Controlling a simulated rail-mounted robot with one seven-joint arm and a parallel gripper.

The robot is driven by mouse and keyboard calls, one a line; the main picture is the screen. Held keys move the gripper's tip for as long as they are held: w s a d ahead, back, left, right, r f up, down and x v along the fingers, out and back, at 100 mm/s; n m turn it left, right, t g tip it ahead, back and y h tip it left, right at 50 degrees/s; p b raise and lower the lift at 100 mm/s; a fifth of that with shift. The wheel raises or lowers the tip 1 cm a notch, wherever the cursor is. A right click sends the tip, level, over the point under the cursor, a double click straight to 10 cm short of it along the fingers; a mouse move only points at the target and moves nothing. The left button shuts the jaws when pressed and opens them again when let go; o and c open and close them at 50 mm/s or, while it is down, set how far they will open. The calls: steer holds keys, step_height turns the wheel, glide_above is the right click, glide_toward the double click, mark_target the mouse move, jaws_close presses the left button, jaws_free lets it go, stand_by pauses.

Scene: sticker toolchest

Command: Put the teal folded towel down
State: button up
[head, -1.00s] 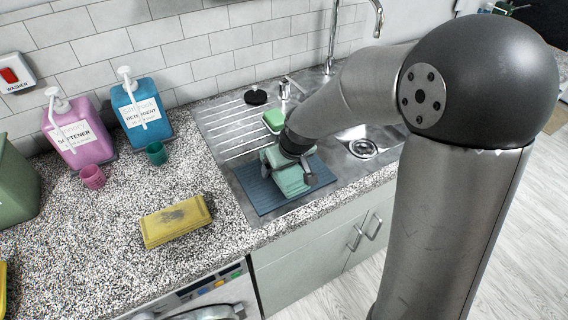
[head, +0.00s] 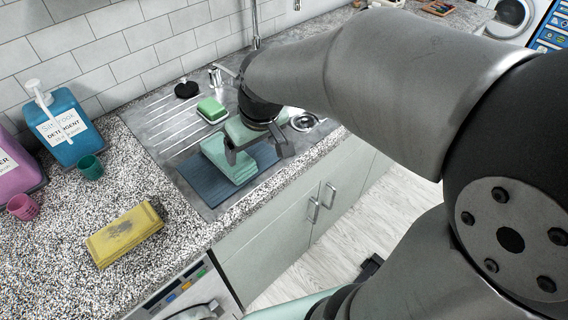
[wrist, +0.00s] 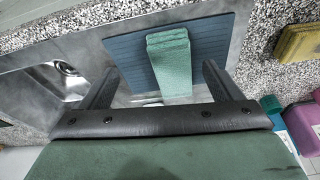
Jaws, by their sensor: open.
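The teal folded towel (head: 226,160) lies flat on the blue ribbed mat (head: 206,186) on the sink's drainboard. In the wrist view the towel (wrist: 168,58) lies on the mat (wrist: 120,50), with its near end between the lines of my two fingers. My gripper (head: 259,154) is open and empty. It is above and just right of the towel in the head view, with one finger overlapping the towel's edge in the picture. In the wrist view my gripper (wrist: 158,76) shows both fingers spread wide, with a gap on each side of the towel.
A green sponge (head: 211,108) and a black stopper (head: 186,88) sit behind on the drainboard (head: 160,118). A yellow block (head: 125,233), a teal cup (head: 90,167) and a blue detergent bottle (head: 64,130) are on the counter at left.

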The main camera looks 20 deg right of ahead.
steer(key=shift+o, duration=0.4)
steer(key=s+d+f+m+g, duration=0.1)
steer(key=s+d+f+m, duration=0.1)
steer(key=s+d, duration=0.2)
steer(key=s+d+f+m+g+h, duration=0.1)
steer(key=s+d+f+m, duration=0.1)
steer(key=s, duration=0.9)
steer(key=shift+d+f+g, duration=0.15)
steer(key=shift+d+g, duration=0.25)
steer(key=shift+d, duration=0.45)
steer(key=shift+w, duration=0.1)
